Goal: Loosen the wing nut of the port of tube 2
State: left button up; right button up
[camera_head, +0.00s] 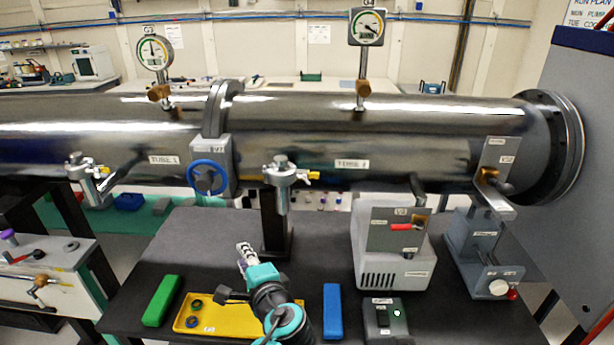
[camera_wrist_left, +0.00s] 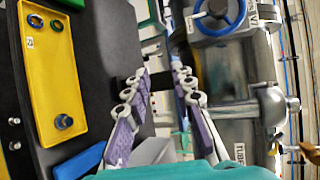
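The port (camera_head: 282,175) under the right-hand tube (camera_head: 400,135) is a silver fitting with a yellow wing nut (camera_head: 313,175) on its right side. The tube's label is too small to read surely. My left gripper (camera_head: 244,252) is below and left of the port, above the black table. My right gripper is not in view.
A blue-handled valve (camera_head: 207,177) is left of the port. A yellow tray (camera_head: 185,318) with rings, green block (camera_head: 162,300), blue block (camera_head: 332,311) and dark control box (camera_head: 385,318) lie on the table (camera_head: 465,318). A grey pump unit (camera_head: 390,270) stands right; a post (camera_head: 273,225) supports the tube.

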aim_at(306, 183)
pick_arm(q)
jog(key=w+d+r+m+t+h+p, duration=0.1)
jog(key=d+r+m+t, duration=0.25)
jog(key=d+r, duration=0.35)
jog(key=w+d+r+m+t+h+p, duration=0.1)
jog(key=d+r+m+t, duration=0.25)
jog(key=d, duration=0.55)
jog(key=shift+m, duration=0.4)
jog(key=x, duration=0.7)
jog(key=shift+w+a+r, duration=0.1)
jog(key=shift+a+r, duration=0.15)
grip_shut()
